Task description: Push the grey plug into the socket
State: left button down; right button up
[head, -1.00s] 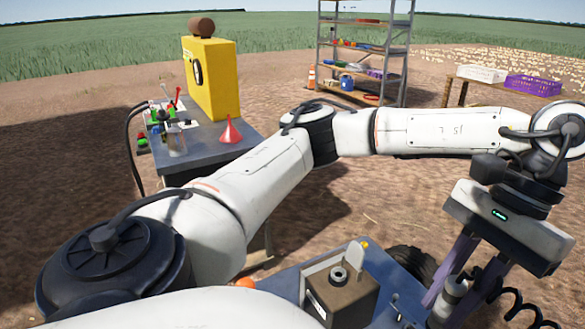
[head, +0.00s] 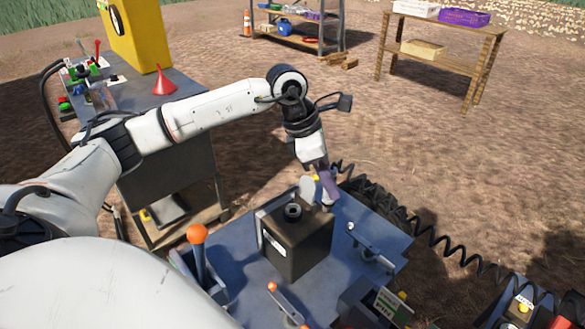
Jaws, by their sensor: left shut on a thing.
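The socket (head: 292,211) is a dark round ring on top of a dark brown box (head: 308,248), with a light grey rounded flap (head: 308,187) standing up behind it. The box stands on a blue-grey bench top. My left gripper (head: 328,186), with purple fingers, points down just behind and right of the socket. It is shut on the grey plug, which is mostly hidden by the fingers and flap. The plug is apart from the socket as far as I can see. A black coiled cable (head: 421,229) runs from near the gripper to the lower right. My right gripper is not in view.
An orange-knobbed lever (head: 198,236) stands left of the box. A metal latch (head: 370,247) lies to its right. A second table (head: 188,92) with a red funnel (head: 163,82) is at the left. A wooden table (head: 446,52) and a shelf stand behind on open dirt.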

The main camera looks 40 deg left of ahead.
pick_arm(q)
jog(key=w+a+f+n+y+b, duration=0.1)
jog(key=a+f+n+y+b, duration=0.1)
jog(key=a+f+n, duration=0.2)
jog(key=w+a+f+n+y+b, duration=0.2)
jog(key=a+f+n, duration=0.3)
jog(key=a+n, duration=0.5)
jog(key=shift+f+t+y+b, duration=0.25)
jog(key=shift+t+y+b, duration=0.15)
jog(key=shift+y, duration=0.2)
jog(key=shift+f+b, duration=0.15)
jog(key=shift+b, duration=0.3)
dwell(0.6)
jog(key=shift+f+b, duration=2)
jog(key=shift+f, duration=0.5)
dwell(0.6)
